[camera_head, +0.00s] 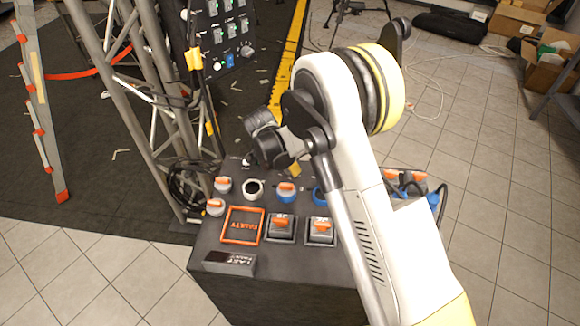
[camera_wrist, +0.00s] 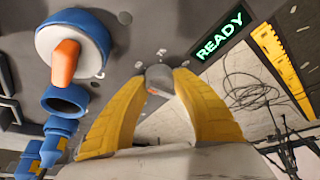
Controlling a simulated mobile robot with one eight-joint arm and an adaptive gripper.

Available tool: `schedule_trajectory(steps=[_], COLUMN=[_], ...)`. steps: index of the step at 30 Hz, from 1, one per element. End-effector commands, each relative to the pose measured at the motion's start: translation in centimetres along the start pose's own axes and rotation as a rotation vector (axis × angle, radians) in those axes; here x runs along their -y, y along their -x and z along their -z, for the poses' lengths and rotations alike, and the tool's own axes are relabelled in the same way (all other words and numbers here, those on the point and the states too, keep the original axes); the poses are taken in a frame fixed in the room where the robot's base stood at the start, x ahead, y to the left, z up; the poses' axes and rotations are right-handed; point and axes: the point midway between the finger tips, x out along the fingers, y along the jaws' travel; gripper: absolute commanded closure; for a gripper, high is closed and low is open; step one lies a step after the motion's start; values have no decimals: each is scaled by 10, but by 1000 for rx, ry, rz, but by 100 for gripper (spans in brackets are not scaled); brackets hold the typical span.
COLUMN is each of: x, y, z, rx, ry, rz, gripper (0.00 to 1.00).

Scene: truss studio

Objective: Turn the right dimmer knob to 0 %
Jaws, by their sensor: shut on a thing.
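In the wrist view, my gripper (camera_wrist: 160,85) has its two yellow fingers closed around a small grey dimmer knob (camera_wrist: 157,77) on a dark grey panel. A small orange-red mark shows on the knob. I cannot tell its percentage setting. In the head view, my gripper (camera_head: 294,170) reaches down to the far part of the grey console (camera_head: 205,245); one yellow finger shows and the arm hides the knob there. I cannot make out a second dimmer knob clearly.
A green READY sign (camera_wrist: 220,47) sits right of the fingers. A blue connector with an orange part (camera_wrist: 66,62) is at left. The console carries several connectors, an orange FAULTY frame (camera_head: 242,225) and a LAST FAULT box (camera_head: 230,263). A metal truss (camera_head: 150,100) stands left.

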Motion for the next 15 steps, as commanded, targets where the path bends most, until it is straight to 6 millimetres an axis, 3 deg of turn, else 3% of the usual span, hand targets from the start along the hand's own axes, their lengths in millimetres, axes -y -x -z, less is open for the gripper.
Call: schedule_trajectory(steps=[15], x=[-1], y=[-2], z=[0], rx=[0], ry=[280], rz=[117], gripper=[98])
